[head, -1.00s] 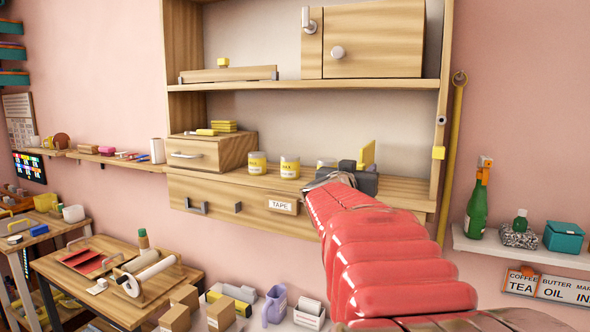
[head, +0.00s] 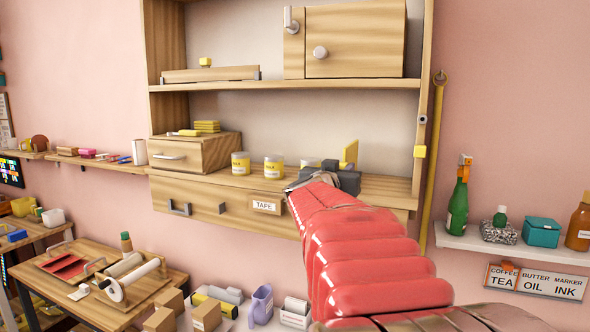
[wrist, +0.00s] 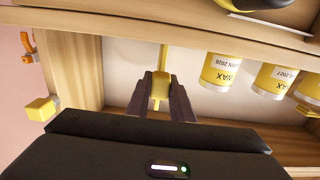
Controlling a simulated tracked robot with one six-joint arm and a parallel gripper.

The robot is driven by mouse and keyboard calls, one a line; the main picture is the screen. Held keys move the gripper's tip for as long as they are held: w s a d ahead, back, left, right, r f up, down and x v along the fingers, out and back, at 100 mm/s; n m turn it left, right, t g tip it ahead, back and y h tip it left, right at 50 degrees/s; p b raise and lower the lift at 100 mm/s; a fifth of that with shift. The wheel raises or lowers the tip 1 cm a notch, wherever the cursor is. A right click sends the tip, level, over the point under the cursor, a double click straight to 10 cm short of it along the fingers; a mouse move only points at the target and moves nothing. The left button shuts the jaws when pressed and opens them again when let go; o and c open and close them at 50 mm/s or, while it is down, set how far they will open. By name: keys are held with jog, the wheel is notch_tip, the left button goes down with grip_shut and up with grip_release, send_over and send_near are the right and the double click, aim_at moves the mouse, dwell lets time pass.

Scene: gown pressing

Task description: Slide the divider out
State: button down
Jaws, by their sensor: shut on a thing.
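The yellow divider (head: 350,152) stands upright on the middle shelf of the cabinet, to the right of the wax cans. My gripper (head: 331,176) is at the shelf, in front of the divider's lower part. In the wrist view my gripper (wrist: 160,98) is shut on the divider (wrist: 161,88), which shows as a thin yellow strip between the two dark fingers. Its far end runs up against the pale back panel. In the head view my red-sleeved arm and dark gripper hide its base.
Yellow wax cans (head: 274,166) stand close left of the divider; one is partly hidden behind my gripper. The cabinet's right upright (head: 422,95) carries a yellow block (head: 420,151). A wooden drawer box (head: 193,152) sits farther left on the shelf.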

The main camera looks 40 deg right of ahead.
jog(key=shift+s+d, duration=0.55)
jog(key=shift+s, duration=0.75)
jog(key=shift+s+d, duration=0.55)
jog(key=shift+s, duration=0.75)
jog(key=shift+s+d, duration=0.55)
jog(key=shift+s, duration=0.75)
jog(key=c, duration=1.6)
grip_release()
jog(key=shift+o, duration=0.2)
jog(key=shift+r, duration=0.1)
notch_tip(320, 180, up, 10)
jog(key=shift+f, duration=0.2)
jog(key=shift+f, duration=0.2)
jog(key=shift+f, duration=2.45)
jog(key=shift+r, duration=0.1)
